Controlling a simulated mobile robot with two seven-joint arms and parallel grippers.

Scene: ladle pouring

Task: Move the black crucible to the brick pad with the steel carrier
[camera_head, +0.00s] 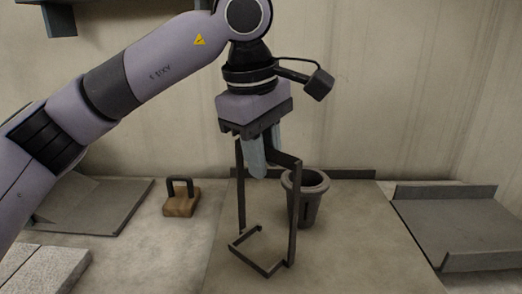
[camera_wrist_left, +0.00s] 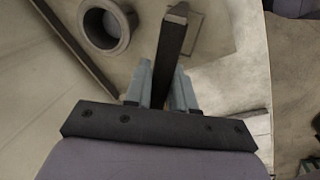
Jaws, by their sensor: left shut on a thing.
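My left gripper (camera_head: 256,163) is shut on the top bar of the steel carrier (camera_head: 241,205), a dark open frame that hangs down with a squared U at its bottom. The carrier's bar also shows between the fingers in the left wrist view (camera_wrist_left: 171,50). The black crucible (camera_head: 308,208) stands upright behind and to the right of the carrier, whose right upright crosses in front of it. The crucible's round open mouth shows at the upper left of the left wrist view (camera_wrist_left: 85,20). A pale speckled slab (camera_head: 45,272), perhaps the brick pad, lies at the lower left.
A small wooden block with a black handle (camera_head: 181,204) sits left of the carrier. A grey tray (camera_head: 445,222) with raised edges stands at right, and a flat grey plate (camera_head: 95,208) at left. A low dark rail (camera_head: 350,174) runs behind the crucible.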

